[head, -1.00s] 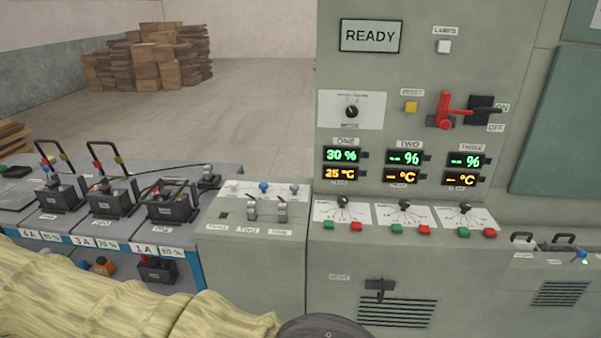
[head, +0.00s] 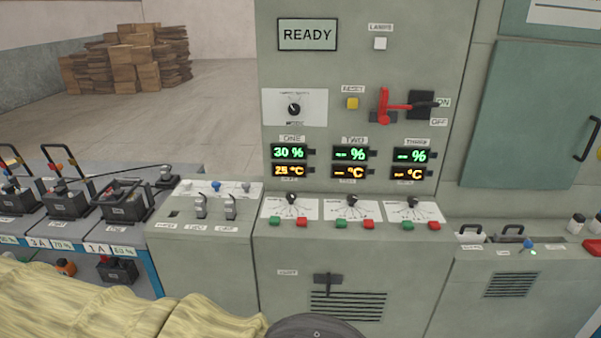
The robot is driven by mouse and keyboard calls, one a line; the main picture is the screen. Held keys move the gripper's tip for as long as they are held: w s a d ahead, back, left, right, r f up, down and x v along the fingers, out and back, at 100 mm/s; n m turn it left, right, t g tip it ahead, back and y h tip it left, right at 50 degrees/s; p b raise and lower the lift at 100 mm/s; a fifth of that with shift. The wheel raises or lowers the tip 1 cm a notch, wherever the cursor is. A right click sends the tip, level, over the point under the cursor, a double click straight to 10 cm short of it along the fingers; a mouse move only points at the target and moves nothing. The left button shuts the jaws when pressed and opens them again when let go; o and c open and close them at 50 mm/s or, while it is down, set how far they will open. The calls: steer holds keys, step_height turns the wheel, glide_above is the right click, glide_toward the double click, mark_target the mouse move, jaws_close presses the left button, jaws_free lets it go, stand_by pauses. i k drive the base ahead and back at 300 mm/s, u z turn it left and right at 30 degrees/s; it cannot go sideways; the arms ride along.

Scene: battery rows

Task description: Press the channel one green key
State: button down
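The channel one green key (head: 275,222) is the left key on the sloped front of the grey cabinet, in the head view. A red key (head: 301,223) sits to its right, and a dial (head: 291,198) is above the pair. The display under the ONE label (head: 290,152) reads 30 % in green, with an orange °C reading below. Channels two and three have their own green keys (head: 341,223) (head: 408,225) and show dashes. My arm, in a yellowish sleeve, crosses the lower left. My gripper's fingers are not in view.
A READY panel (head: 307,34) and a red lever (head: 384,105) are on the upright cabinet face. A vent handle (head: 328,279) sticks out below the keys. Batteries (head: 122,199) stand on a bench at the left. A low cabinet (head: 500,290) is at the right.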

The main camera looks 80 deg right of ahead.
mark_target(274, 220)
steer(key=k, duration=0.6)
steer(key=z, duration=1.05)
